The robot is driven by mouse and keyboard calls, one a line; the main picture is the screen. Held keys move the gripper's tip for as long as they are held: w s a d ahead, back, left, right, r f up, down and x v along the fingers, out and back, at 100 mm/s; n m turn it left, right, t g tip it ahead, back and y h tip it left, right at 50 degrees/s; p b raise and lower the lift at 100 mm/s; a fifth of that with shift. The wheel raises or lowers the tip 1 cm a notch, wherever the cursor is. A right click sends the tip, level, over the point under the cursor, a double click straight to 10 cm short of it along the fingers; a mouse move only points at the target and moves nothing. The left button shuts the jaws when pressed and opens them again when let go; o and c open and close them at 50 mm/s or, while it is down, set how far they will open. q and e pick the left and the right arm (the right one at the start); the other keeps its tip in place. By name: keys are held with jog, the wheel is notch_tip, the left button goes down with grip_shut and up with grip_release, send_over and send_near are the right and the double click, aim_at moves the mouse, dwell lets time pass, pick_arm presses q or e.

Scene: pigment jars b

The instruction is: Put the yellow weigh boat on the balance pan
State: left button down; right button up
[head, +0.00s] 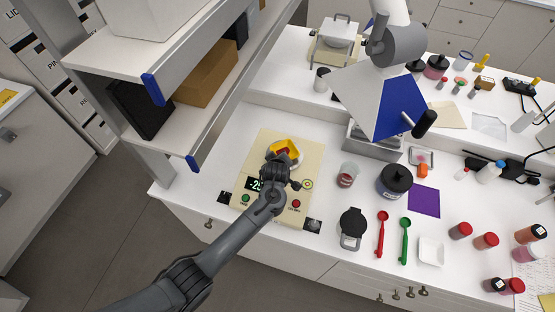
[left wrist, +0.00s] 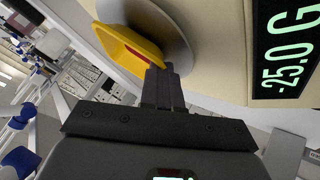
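The yellow weigh boat (head: 288,146) is over the round pan of the balance (head: 312,160), with something reddish inside it. In the left wrist view the boat (left wrist: 128,47) overlaps the grey pan (left wrist: 178,28); I cannot tell whether it rests on it or is just above. My left gripper (head: 285,163) is at the boat's near side. In the left wrist view its fingers (left wrist: 163,82) are close together on the boat's rim. The balance display (left wrist: 287,50) reads -25.0 G. My right gripper is not seen.
A shelf unit (head: 190,85) overhangs the left. Several red-capped jars stand at the right.

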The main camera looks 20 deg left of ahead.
pick_arm(q)
jog(key=shift+f, duration=0.15)
jog(key=c, duration=1.4)
grip_release()
jog(key=shift+s+d+r, duration=0.1)
jog(key=shift+s+r, duration=0.2)
jog(key=shift+r, duration=0.25)
jog(key=p+v, duration=0.2)
jog(key=v, duration=0.9)
jog(key=s+f+m+g+h, duration=0.1)
jog(key=s+f+m+h, duration=0.15)
jog(key=s, duration=0.45)
jog(key=s+f+m+g+h, duration=0.1)
jog(key=s+m, duration=0.3)
jog(key=s, duration=0.3)
jog(key=s+a+r+m+g, duration=0.1)
jog(key=s+m, duration=0.1)
jog(key=s, duration=0.3)
jog(key=s+a+r+m+g, duration=0.1)
jog(key=s+a+m, duration=0.1)
jog(key=s, duration=0.4)
jog(key=s+a+r+m, duration=0.1)
jog(key=s+m, duration=0.2)
jog(key=s, duration=0.2)
jog(key=shift+s+a+r+g, duration=0.1)
jog(key=shift+s+a+g, duration=0.05)
jog(key=shift+a+g, duration=0.25)
